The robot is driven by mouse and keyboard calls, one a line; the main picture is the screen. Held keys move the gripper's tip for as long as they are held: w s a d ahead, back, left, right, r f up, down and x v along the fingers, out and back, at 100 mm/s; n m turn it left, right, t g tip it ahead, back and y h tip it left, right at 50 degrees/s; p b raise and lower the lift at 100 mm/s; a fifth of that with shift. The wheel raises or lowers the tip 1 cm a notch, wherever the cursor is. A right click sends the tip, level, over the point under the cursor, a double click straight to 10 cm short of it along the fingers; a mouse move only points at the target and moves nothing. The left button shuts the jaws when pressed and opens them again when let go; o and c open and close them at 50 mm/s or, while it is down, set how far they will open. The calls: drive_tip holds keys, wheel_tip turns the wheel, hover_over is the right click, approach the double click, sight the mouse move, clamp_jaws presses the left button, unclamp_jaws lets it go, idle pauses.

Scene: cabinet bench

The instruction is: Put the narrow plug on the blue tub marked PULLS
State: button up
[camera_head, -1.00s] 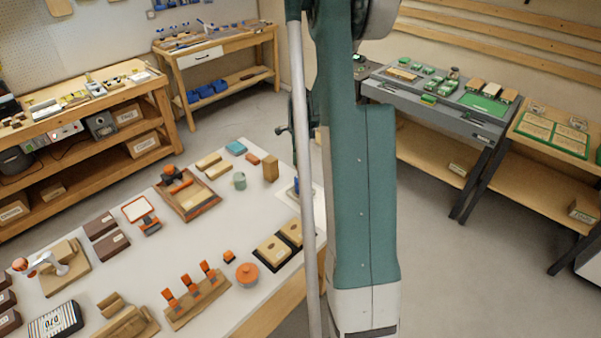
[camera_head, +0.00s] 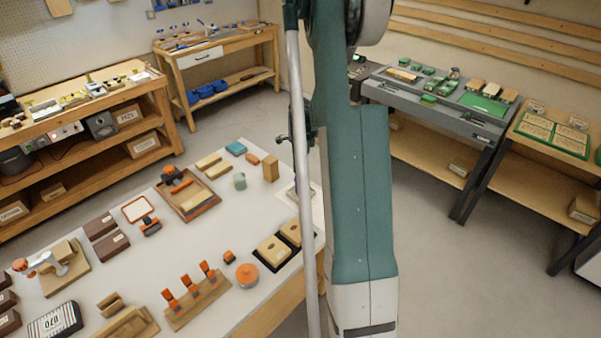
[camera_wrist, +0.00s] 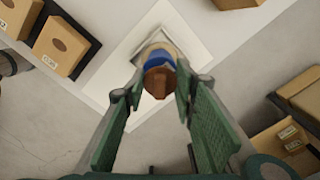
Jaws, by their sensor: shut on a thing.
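In the wrist view my gripper (camera_wrist: 158,84) is shut on a small piece with a brown faceted end, which looks like the plug (camera_wrist: 158,82). A blue band (camera_wrist: 158,58) and a paler tan part show just beyond the brown end. I cannot tell whether these belong to the held piece or to something under it. Beyond them lies a grey-edged square on a white sheet (camera_wrist: 108,82). No PULLS marking is readable. In the head view my arm hides the gripper and the held piece.
Two tan blocks with dark round marks, one nearer (camera_head: 272,250) and one farther (camera_head: 292,232), stand near the table's right edge. They also show at left in the wrist view (camera_wrist: 60,45). An orange round pot (camera_head: 247,275) is close by. Blue bins (camera_head: 205,89) sit under the far bench.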

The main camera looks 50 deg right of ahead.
drive_tip(key=shift+f, duration=0.15)
drive_tip(key=shift+o, duration=1.4)
drive_tip(key=o, duration=0.4)
wheel_tip(320, 180, up, 12)
drive_tip(key=shift+r, duration=0.15)
drive_tip(key=shift+a, duration=0.1)
